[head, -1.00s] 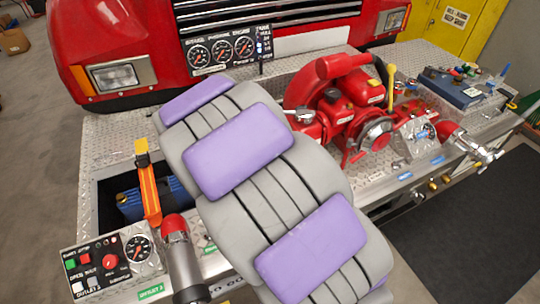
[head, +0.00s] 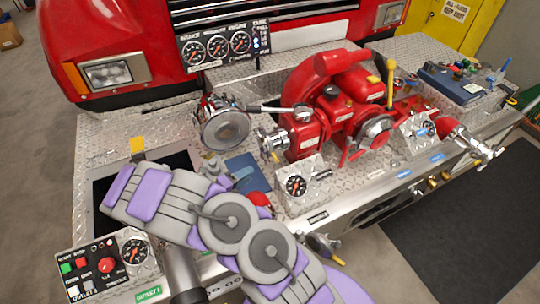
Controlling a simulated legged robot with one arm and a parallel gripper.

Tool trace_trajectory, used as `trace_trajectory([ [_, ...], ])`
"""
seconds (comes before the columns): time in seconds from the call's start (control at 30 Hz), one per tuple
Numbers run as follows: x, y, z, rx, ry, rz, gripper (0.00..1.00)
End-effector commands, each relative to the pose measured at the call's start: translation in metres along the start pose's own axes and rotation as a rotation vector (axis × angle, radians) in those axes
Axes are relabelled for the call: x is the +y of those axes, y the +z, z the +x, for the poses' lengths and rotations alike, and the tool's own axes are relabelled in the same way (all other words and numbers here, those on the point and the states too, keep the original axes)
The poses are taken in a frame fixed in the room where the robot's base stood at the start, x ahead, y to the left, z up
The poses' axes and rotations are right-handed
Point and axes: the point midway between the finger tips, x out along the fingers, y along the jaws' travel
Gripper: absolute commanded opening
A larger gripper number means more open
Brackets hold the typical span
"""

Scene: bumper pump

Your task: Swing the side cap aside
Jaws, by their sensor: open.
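The red pump (head: 335,105) stands on the diamond-plate deck. A silver cap-like fitting (head: 272,142) is on its left side. A round silver disc (head: 222,127) stands further left, near a dark-handled rod (head: 280,108) that reaches toward the pump. Another round silver face (head: 374,132) is on the pump's front right. I cannot tell for certain which of these is the side cap. My grey and purple arm crosses the lower left, in front of the deck's front edge and apart from the pump in the picture. I cannot make out my gripper's fingers.
A control panel (head: 100,268) with buttons and a gauge is at the lower left. My arm partly covers a dark deck opening (head: 105,212). A small gauge box (head: 297,184) stands before the pump. A blue case (head: 452,84) is at the right. The dark floor mat (head: 460,215) is clear.

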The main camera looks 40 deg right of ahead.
Motion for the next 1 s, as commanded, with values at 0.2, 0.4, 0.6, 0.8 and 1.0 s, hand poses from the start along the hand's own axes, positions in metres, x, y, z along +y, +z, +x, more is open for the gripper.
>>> trace_trajectory([
  [0.2,0.015,0.003,0.003,-0.031,0.002,-0.075,0.42],
  [0.4,0.015,0.003,0.029,-0.026,0.001,-0.074,0.42],
  [0.6,0.015,0.004,0.066,-0.027,0.000,-0.072,0.42],
  [0.8,0.015,0.005,0.102,-0.025,0.000,-0.071,0.42],
  [1.0,0.015,0.005,0.138,-0.025,0.001,-0.071,0.42],
])
